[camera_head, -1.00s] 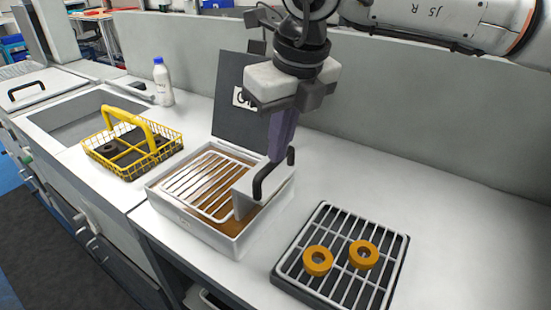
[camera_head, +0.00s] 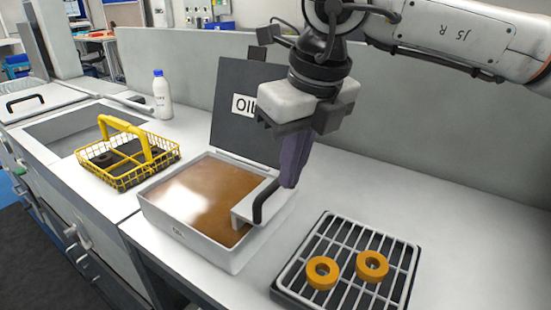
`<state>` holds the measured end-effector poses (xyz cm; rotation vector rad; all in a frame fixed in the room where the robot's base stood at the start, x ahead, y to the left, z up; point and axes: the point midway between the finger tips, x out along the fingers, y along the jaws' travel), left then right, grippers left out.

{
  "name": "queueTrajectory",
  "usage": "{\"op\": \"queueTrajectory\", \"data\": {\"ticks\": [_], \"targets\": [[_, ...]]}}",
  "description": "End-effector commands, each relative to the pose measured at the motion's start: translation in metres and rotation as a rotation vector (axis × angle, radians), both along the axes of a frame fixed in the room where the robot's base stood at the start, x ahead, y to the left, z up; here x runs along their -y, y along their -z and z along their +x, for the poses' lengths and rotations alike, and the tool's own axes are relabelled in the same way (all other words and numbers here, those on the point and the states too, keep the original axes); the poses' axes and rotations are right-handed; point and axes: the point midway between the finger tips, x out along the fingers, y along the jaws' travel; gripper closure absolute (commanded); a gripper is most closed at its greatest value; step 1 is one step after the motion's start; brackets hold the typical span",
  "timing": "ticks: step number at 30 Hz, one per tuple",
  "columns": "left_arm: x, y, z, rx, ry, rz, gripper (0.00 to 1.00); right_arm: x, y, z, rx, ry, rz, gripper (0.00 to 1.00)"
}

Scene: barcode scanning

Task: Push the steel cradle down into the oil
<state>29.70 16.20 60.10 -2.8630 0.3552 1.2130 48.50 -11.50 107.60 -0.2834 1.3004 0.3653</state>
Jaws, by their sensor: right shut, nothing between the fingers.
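The steel cradle's grey bracket (camera_head: 248,206) with its black handle (camera_head: 262,200) stands at the right side of the oil tank (camera_head: 185,236). The cradle's slatted rack is no longer visible; brown oil (camera_head: 200,193) covers the area inside the tank. My right gripper (camera_head: 289,184) is shut and empty, its purple fingers pointing down just right of the black handle. Whether the fingers touch the handle I cannot tell. My left gripper is not in view.
The tank's dark lid (camera_head: 232,130), marked OIL, stands open behind. A black tray with a rack (camera_head: 330,242) holds two orange rings (camera_head: 372,265) at the right. A yellow basket (camera_head: 128,180) and a white bottle (camera_head: 162,95) are at the left.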

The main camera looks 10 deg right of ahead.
Motion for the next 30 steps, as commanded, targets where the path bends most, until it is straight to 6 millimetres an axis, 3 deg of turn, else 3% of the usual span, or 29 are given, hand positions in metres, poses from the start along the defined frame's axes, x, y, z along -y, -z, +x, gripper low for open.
{"op": "queueTrajectory", "data": {"ticks": [6, 21, 30], "targets": [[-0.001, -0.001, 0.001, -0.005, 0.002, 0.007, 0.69, 0.000, -0.001, 0.000, 0.001, 0.000, 0.000, 1.00], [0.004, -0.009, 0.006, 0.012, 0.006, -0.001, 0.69, 0.009, -0.090, -0.020, 0.002, 0.000, 0.001, 1.00], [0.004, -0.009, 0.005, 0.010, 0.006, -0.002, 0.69, 0.010, -0.100, -0.023, 0.000, 0.000, 0.001, 1.00]]}}
